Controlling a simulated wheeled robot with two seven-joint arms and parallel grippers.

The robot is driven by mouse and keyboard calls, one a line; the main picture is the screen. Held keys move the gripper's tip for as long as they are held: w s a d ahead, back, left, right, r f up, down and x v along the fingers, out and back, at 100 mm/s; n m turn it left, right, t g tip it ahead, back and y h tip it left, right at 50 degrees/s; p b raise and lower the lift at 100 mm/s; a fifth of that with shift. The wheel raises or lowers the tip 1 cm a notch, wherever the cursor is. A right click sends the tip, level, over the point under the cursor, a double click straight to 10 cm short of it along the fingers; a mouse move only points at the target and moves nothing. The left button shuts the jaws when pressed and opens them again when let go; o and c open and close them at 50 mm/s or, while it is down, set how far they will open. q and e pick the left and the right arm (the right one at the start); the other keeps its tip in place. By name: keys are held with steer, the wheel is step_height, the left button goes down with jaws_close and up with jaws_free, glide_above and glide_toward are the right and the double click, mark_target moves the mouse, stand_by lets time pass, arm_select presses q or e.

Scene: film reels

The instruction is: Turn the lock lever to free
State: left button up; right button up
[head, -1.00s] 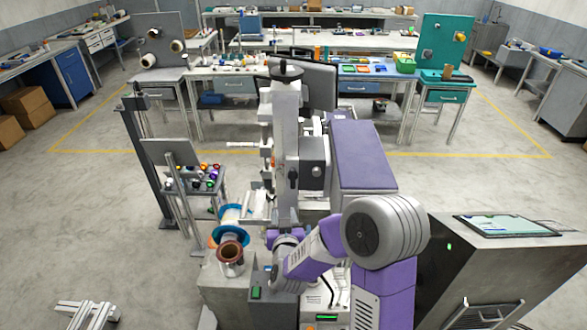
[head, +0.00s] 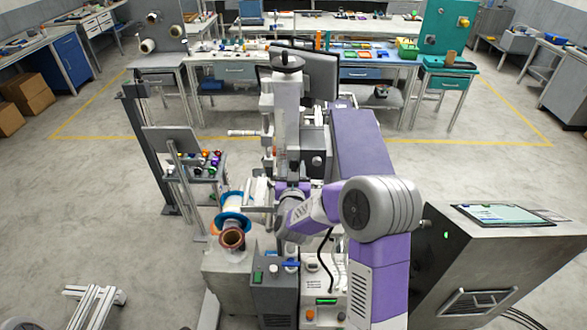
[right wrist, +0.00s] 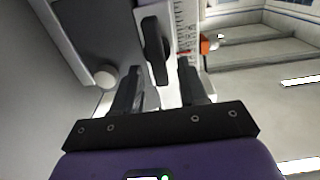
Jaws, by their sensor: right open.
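In the head view, a small dark handle (head: 294,168) on the grey column appears to be the same lever. My right gripper (right wrist: 160,72) is open, with one dark finger on each side of the lever's lower end. I cannot tell whether either finger touches it. In the head view my right gripper (head: 291,190) is at the column, mostly hidden by my own purple wrist. My left gripper is not in view.
A graduated scale (right wrist: 184,35) stands right of the lever. A round pale knob (right wrist: 105,76) is to its left. Reels (head: 232,230) sit left of the column. A monitor (head: 305,80) is behind it, and a grey console (head: 500,255) stands at right.

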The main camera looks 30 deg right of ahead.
steer(key=shift+c, duration=0.3)
jaws_close()
steer(key=shift+n, duration=0.3)
steer(key=n, duration=0.2)
steer(key=shift+w+a+n+b, duration=0.15)
steer(key=shift+a+n+b, duration=0.15)
steer(key=shift+w+a+f+n+p, duration=0.2)
steer(key=shift+n+p, duration=0.45)
steer(key=shift+n, duration=1.8)
steer(key=shift+w+a+f+n+p, duration=0.15)
steer(key=shift+f+n+p, duration=0.4)
steer(key=shift+n, duration=1.95)
steer(key=shift+a+f+n+p, duration=0.2)
steer(key=shift+n+p, duration=0.6)
steer(key=shift+n, duration=1.65)
